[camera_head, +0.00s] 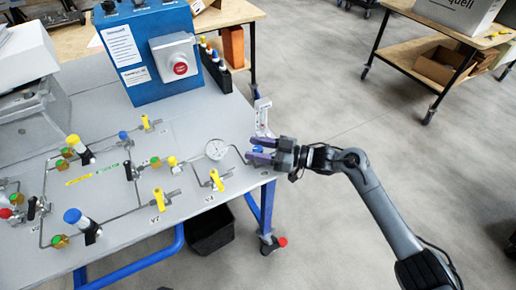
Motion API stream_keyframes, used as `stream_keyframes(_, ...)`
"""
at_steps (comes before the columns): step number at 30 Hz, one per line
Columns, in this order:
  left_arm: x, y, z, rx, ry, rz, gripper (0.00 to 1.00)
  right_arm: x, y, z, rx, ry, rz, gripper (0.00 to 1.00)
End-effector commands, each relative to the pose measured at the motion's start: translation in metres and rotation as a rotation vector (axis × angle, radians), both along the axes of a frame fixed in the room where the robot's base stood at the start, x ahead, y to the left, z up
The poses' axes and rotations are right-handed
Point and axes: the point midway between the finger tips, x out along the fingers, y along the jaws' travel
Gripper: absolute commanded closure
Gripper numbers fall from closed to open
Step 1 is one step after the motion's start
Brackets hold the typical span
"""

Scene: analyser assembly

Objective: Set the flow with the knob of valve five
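A narrow upright flow meter (262,116) stands at the right edge of the grey panel table. A small blue knob (258,149) shows low in front of it, and I take it for the knob of valve five, though no label on it can be read. My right gripper (251,149) reaches in from the right at this spot. Its two fingers are spread, one above and one below the blue knob in the picture. I cannot tell whether they touch it. The fingers and gripper hide part of the knob and the meter's base. My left gripper is out of view.
A round gauge (216,149) and a yellow-handled valve (217,181) stand just left of my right gripper. More pipes and valves fill the table (110,203). A blue box with a red button (180,68) stands behind.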

Motion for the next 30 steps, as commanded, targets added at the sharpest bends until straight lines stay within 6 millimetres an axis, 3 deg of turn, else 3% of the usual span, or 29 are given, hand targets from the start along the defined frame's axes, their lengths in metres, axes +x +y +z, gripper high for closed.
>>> stream_keyframes(14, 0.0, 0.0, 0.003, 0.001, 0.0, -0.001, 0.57, -0.002, -0.009, 0.001, -0.001, 0.0, -0.002, 0.45)
stream_keyframes(30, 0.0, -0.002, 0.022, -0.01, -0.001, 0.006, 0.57, -0.021, -0.09, 0.0, -0.002, 0.001, -0.001, 0.45)
